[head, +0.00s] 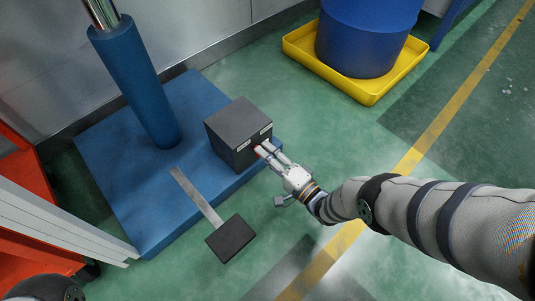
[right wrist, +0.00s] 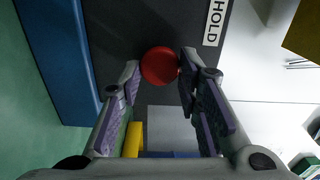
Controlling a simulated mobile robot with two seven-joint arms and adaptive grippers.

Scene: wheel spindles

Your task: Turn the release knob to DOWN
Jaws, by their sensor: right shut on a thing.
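The release knob (right wrist: 160,65) is round and red on the face of a dark grey box (head: 238,128). In the right wrist view it sits between the fingertips of my right gripper (right wrist: 160,72), which is shut on it. A white label reading HOLD (right wrist: 214,22) is beside it in that view; a DOWN label cannot be read. In the head view my right gripper (head: 264,152) reaches the box's front face and mostly hides the knob. The knob's pointing direction cannot be told. My left gripper is not in view.
The box stands on a blue base plate (head: 110,165) with a blue column (head: 137,85). A black pedal (head: 231,238) on a metal bar sticks out in front. A blue drum (head: 362,35) stands in a yellow tray (head: 372,92) behind. Red equipment (head: 25,180) is at the left.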

